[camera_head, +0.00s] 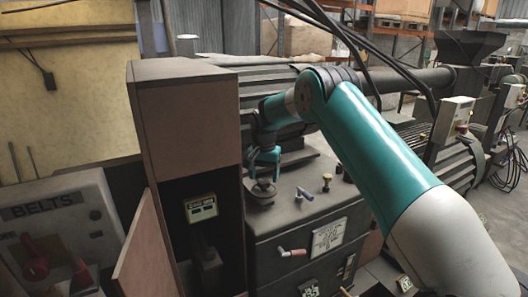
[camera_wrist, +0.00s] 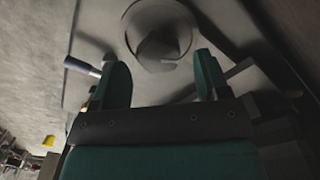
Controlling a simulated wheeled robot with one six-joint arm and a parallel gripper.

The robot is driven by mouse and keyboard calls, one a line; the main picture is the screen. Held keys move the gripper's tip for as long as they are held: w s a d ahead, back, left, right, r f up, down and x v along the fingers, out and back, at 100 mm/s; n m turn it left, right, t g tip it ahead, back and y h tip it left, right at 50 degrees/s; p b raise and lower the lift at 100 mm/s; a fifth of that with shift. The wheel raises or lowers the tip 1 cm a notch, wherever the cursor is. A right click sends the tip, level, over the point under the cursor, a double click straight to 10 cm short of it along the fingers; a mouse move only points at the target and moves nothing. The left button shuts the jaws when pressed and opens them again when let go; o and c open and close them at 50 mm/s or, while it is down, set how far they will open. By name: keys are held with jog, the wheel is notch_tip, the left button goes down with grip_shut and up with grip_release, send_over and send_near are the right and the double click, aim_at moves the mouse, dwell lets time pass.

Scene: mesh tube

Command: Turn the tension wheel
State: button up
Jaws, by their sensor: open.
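A round grey wheel (camera_head: 262,190), which looks like the tension wheel, sits on the top of the dark machine cabinet, next to the tall brown box. In the wrist view the round wheel (camera_wrist: 160,32) has a pointed hub and lies just beyond my fingertips. My gripper (camera_head: 265,166) is above the wheel, pointing down.
The tall brown box (camera_head: 186,125) stands close left of my gripper. A red-tipped lever (camera_head: 292,252) is on the cabinet front. A BELTS panel (camera_head: 60,225) is at far left.

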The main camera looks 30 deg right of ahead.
aim_at(264, 180)
notch_tip(264, 180, up, 16)
jog(key=b, duration=0.1)
dwell(0.5)
